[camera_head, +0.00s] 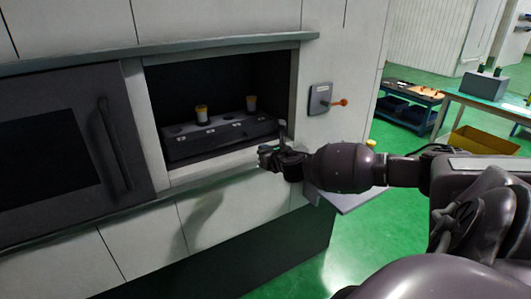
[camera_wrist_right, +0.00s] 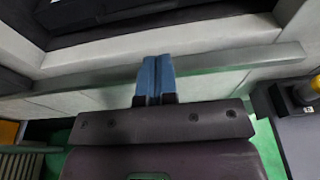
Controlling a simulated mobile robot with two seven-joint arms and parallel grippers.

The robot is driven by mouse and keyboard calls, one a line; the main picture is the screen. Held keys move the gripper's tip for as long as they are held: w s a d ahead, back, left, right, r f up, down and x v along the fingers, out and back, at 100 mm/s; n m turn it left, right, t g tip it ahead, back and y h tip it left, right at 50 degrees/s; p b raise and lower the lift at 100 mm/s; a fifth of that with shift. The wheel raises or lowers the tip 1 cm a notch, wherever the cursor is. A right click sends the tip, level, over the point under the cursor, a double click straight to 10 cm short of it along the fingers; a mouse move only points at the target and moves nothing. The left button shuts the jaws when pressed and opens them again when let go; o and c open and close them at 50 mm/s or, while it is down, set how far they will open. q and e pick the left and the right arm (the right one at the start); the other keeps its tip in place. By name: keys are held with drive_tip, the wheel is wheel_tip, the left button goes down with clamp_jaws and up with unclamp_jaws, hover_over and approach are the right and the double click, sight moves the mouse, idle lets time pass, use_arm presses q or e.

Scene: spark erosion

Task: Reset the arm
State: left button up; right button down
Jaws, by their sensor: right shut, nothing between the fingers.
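My right arm reaches in from the right in the head view. Its gripper (camera_head: 266,158) is in front of the machine's open chamber, near the lower right of the opening. In the right wrist view the two blue fingers of the right gripper (camera_wrist_right: 158,75) are together with nothing between them. They point toward the grey ledge (camera_wrist_right: 215,62) of the opening; I cannot tell whether they touch it. My left gripper is in neither view.
A dark door (camera_head: 60,140) is to the left. An orange-handled switch (camera_head: 322,99) is on the wall. A grey shelf (camera_head: 350,199) juts out below my arm. Tables (camera_head: 470,99) stand farther right on green floor.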

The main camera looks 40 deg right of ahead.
drive_tip(key=shift+s+a+r, duration=0.1)
drive_tip(key=shift+s+r, duration=0.05)
drive_tip(key=shift+s, duration=0.25)
drive_tip(key=shift+m, duration=0.3)
drive_tip(key=s+a+f+m+y, duration=0.2)
drive_tip(key=a+f+m, duration=0.2)
drive_tip(key=a+m, duration=0.2)
drive_tip(key=s+a+f+m+g+y, duration=0.1)
drive_tip(key=s+a+f+m+y, duration=0.15)
drive_tip(key=a+m, duration=0.45)
drive_tip(key=s+a+f+m+y, duration=0.1)
drive_tip(key=s+a+f+m, duration=0.25)
drive_tip(key=a+m, duration=0.25)
drive_tip(key=s+a+f+m+g+h, duration=0.1)
drive_tip(key=s+a+f+m, duration=0.2)
drive_tip(key=s+f+m, duration=0.3)
drive_tip(key=s+a+f+m+g+h+b, duration=0.1)
drive_tip(key=s+a+f+m, duration=0.3)
drive_tip(key=s+f, duration=0.5)
drive_tip(key=s+m, duration=0.2)
drive_tip(key=s, duration=0.4)
drive_tip(key=shift+a+f+m+g, duration=0.15)
drive_tip(key=shift+m+g, duration=0.15)
drive_tip(key=shift+m, duration=0.1)
